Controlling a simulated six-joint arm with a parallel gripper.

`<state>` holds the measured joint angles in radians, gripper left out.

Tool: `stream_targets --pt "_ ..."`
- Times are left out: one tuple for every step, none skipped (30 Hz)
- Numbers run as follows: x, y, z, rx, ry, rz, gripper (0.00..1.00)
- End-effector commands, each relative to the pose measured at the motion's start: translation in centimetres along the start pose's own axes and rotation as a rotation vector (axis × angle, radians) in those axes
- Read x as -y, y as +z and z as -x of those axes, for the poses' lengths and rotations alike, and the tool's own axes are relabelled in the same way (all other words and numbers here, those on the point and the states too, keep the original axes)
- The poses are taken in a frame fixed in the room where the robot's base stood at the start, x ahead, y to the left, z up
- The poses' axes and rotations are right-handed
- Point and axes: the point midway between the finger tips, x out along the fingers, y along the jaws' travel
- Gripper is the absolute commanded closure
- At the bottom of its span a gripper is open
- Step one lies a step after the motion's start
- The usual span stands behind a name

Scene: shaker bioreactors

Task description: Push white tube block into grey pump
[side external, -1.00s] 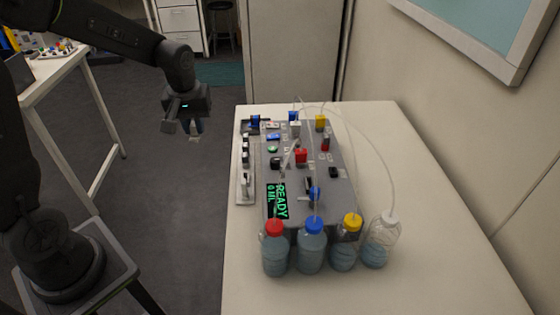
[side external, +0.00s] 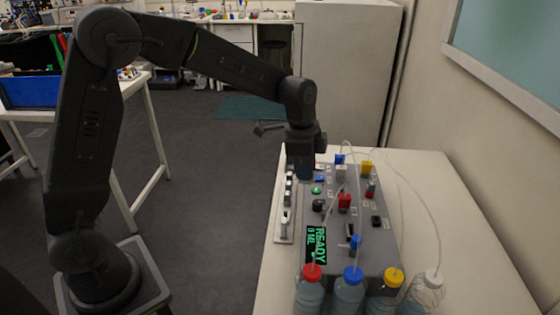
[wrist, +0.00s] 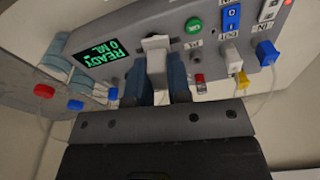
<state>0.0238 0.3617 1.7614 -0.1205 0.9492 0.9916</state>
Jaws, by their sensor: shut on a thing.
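My gripper (side external: 305,176) is over the far left part of the grey pump console (side external: 376,252). In the wrist view its two blue-tipped fingers (wrist: 159,86) are shut on a white block (wrist: 157,60). The block's top end points at the grey panel (wrist: 165,22), between the green-lettered display and the green button. I cannot tell whether the block touches the panel. In the side view the gripper hides the block.
The display (side external: 316,245) reads READY 0 ML. Capped bottles (side external: 347,293) stand along the console's near edge, with thin clear tubes arching above. A white strip with levers (side external: 284,222) lies at its left. The table (side external: 440,190) is clear at right.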

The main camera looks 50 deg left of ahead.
Motion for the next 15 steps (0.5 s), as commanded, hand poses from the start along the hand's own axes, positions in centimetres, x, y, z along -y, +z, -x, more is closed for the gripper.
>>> stream_targets --pt "-0.5 -1.4 -0.2 0.000 0.016 -0.124 1.00" --pt "-0.8 -2.0 -0.2 0.000 0.025 -0.200 1.00" --pt "-1.2 -3.0 -0.2 0.000 0.037 -0.303 1.00" --pt "-1.6 -3.6 -0.3 0.000 0.047 -0.380 1.00" --pt "-1.9 -4.3 -0.3 0.000 0.056 -0.459 1.00" --pt "-2.4 -5.2 -0.4 0.001 0.069 -0.562 1.00" --pt "-2.8 -5.9 -0.5 0.001 0.079 -0.640 1.00" --pt "-3.2 -6.6 -0.5 0.001 0.088 -0.716 1.00" --pt "-3.7 -7.4 -0.6 0.001 0.100 -0.815 1.00" --pt "-4.2 -8.0 -0.6 0.001 0.109 -0.886 1.00" --pt "-4.5 -8.5 -0.6 0.001 0.117 -0.951 1.00" --pt "-5.0 -9.2 -0.7 0.001 0.127 -1.035 1.00" --pt "-5.4 -9.6 -0.7 0.001 0.134 -1.093 1.00" --pt "-5.7 -10.1 -0.7 0.001 0.140 -1.144 1.00" --pt "-6.1 -10.5 -0.8 0.001 0.149 -1.207 1.00"
